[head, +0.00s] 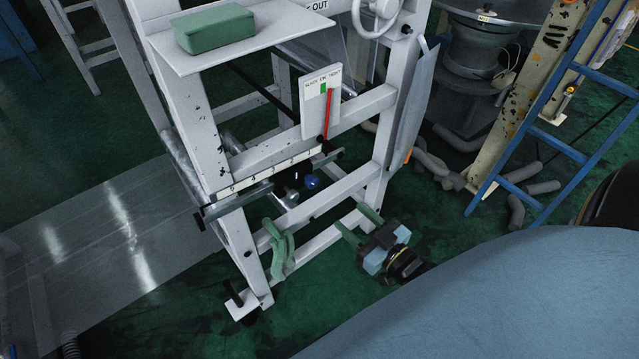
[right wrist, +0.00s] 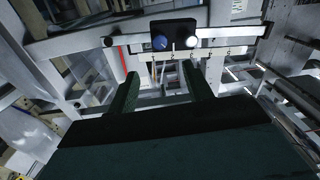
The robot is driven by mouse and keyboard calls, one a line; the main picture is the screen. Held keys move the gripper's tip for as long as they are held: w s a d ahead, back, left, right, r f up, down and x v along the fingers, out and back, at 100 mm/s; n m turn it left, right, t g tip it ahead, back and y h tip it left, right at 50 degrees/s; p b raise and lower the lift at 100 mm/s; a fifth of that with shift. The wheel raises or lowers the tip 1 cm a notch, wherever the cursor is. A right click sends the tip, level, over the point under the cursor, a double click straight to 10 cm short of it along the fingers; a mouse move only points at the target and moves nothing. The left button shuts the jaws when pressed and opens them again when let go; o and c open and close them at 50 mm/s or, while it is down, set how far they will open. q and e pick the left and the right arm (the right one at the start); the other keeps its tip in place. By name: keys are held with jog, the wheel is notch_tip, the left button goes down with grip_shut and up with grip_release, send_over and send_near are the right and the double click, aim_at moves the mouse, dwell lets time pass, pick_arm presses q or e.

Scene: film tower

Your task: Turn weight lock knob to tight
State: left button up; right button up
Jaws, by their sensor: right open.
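The blue knob (head: 312,182) sits low on the white frame, under the numbered scale bar (head: 272,171). I take it to be the weight lock knob; its setting cannot be read. In the right wrist view the blue knob (right wrist: 160,43) is on a black block (right wrist: 178,31), beyond the fingertips. My right gripper (head: 357,220) is open and empty, below and to the right of the knob, apart from it. Its two green fingers also show in the right wrist view (right wrist: 160,74). My left gripper is not in view.
A silver rounded part (head: 292,196) is left of the knob. A gauge plate (head: 313,110) with a red pointer (head: 328,113) stands above. A green curved item (head: 279,250) hangs at the lower frame. A blue ladder (head: 560,145) and grey tubes (head: 437,163) are to the right.

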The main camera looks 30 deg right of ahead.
send_near(314, 184)
jog(key=w, duration=0.6)
jog(key=shift+w+a+f+b, duration=0.15)
jog(key=shift+w+a+b, duration=0.15)
jog(key=shift+w+a, duration=0.1)
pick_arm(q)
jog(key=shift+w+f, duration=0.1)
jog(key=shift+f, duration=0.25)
pick_arm(e)
jog(key=shift+w, duration=0.8)
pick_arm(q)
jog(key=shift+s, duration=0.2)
pick_arm(e)
jog(key=c, duration=1)
